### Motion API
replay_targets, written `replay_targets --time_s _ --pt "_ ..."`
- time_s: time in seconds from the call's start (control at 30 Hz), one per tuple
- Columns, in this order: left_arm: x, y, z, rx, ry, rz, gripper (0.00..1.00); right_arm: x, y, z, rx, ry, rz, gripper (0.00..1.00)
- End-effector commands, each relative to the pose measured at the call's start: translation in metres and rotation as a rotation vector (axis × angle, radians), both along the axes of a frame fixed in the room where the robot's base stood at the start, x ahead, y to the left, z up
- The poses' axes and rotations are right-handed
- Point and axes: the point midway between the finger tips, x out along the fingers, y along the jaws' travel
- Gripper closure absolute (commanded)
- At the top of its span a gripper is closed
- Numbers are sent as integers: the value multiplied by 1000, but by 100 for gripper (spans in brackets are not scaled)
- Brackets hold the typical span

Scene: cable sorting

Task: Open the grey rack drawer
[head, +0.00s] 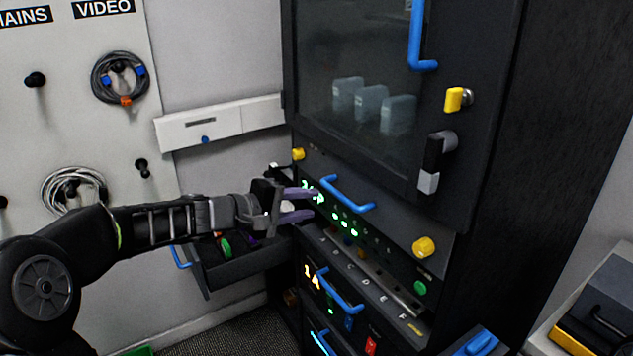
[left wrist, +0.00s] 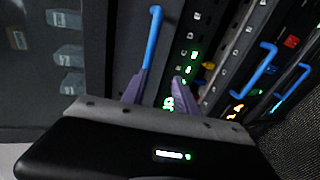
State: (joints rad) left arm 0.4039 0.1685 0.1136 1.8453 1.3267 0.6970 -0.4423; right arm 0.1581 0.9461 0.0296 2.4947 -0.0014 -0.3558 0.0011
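The grey rack drawer seems to be the dark grey front panel (head: 392,216) below the glass door, with a blue bar handle (head: 345,193) and yellow knobs at its two ends. The panel looks closed. My left gripper (head: 314,204) is open and empty, with its purple fingers apart near the left end of that handle. In the left wrist view the blue handle (left wrist: 153,38) reaches down to the tip of the left finger, and the gripper (left wrist: 162,80) spans open beside it. I cannot tell whether they touch. My right gripper is not in view.
A glass door (head: 370,80) with a blue handle is above. A lit, lettered panel and lower blue handles (head: 340,292) are below. An open dark drawer (head: 240,268) with small coloured items sits under my left arm. Cable coils (head: 120,77) hang on the left wall.

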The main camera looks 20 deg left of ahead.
Motion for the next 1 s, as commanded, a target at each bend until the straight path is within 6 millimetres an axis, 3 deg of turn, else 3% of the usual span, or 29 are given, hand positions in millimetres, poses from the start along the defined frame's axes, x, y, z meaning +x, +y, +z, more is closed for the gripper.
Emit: replay_targets --time_s 0.13,0.57,1.0 --pt "-5 -16 20 -51 -71 -73 65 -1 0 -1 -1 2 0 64" --pt "-2 -20 18 -41 -73 -80 65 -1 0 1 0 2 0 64" --pt "43 -58 6 -42 -71 -79 65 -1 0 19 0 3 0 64"
